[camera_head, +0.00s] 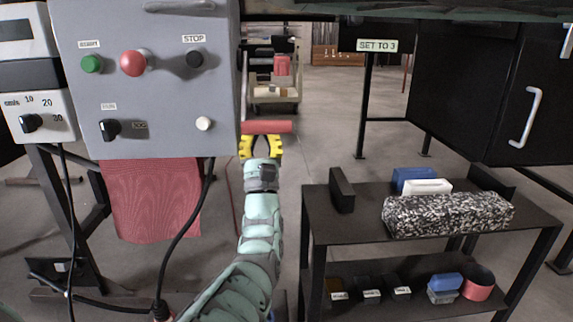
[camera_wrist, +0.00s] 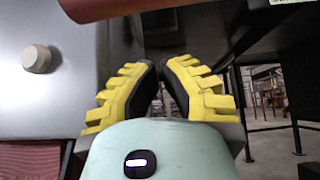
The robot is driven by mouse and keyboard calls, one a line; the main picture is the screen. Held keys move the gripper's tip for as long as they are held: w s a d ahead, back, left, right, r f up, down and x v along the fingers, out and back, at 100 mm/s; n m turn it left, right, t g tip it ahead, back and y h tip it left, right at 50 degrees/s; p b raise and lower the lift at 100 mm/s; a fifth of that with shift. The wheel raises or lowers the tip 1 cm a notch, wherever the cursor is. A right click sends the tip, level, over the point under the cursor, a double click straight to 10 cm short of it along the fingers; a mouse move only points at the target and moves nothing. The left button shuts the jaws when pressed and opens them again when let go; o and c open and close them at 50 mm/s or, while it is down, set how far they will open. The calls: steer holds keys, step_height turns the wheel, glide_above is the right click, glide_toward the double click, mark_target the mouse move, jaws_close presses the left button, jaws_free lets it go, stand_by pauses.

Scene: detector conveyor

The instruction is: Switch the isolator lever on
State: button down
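The isolator lever appears to be the red bar-shaped handle (camera_head: 267,127) at the lower right side of the grey control box (camera_head: 150,75). It lies roughly level and sticks out to the right. In the wrist view the red bar (camera_wrist: 115,8) crosses the top edge, beyond my fingertips. My gripper (camera_head: 261,142), with yellow and black fingers, is just below the lever in the head view. In the wrist view my gripper (camera_wrist: 160,68) has a gap between its fingers and nothing in it. The lever's mount is hidden.
The box front carries a green button (camera_head: 91,64), a red button (camera_head: 133,63), a black stop knob (camera_head: 195,58) and a white knob (camera_head: 204,123). A dark cart (camera_head: 320,215) with a speckled block (camera_head: 447,214) stands right. A black cabinet (camera_head: 480,90) is behind it.

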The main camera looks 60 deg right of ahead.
mark_target(261, 133)
steer(key=shift+s+a+r+p, duration=0.35)
steer(key=shift+s+a+p, duration=0.25)
steer(key=shift+p, duration=0.3)
steer(key=shift+s+a+r+p, duration=0.3)
steer(key=shift+s+a+p, duration=0.25)
steer(key=shift+p, duration=0.3)
steer(key=shift+s+a+p, duration=0.1)
steer(key=shift+a+p, duration=0.2)
steer(key=shift+a, duration=0.05)
steer(key=shift+r, duration=0.1)
